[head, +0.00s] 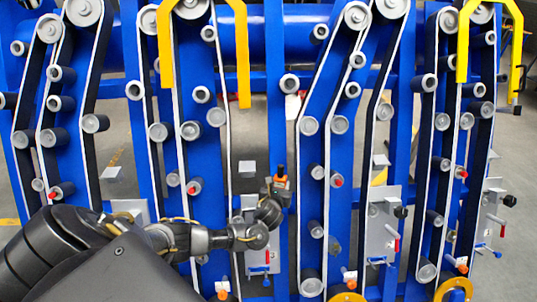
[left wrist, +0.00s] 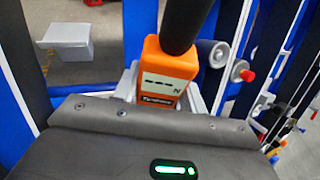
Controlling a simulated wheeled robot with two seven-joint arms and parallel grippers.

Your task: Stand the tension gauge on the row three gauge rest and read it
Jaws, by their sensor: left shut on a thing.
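The tension gauge is an orange box (left wrist: 170,73) with a dark rounded part rising from its top. Its display faces the left wrist camera and shows dashes and an N. In the head view the gauge (head: 281,181) is small, near the middle. My left gripper (head: 276,190) is shut on it, with light grey fingers at its sides in the left wrist view. Small light grey blocks that may be gauge rests stand among the belts, one just left of the gauge (head: 248,167) and one further right (head: 380,160). I see no row labels. My right gripper is out of view.
Blue frames carry several belts on grey rollers (head: 310,125). Yellow bars (head: 243,60) hang in front at the top. Grey plates with red and blue handles (head: 382,225) sit low between the belts. Orange-and-white tags (head: 349,277) are near the bottom.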

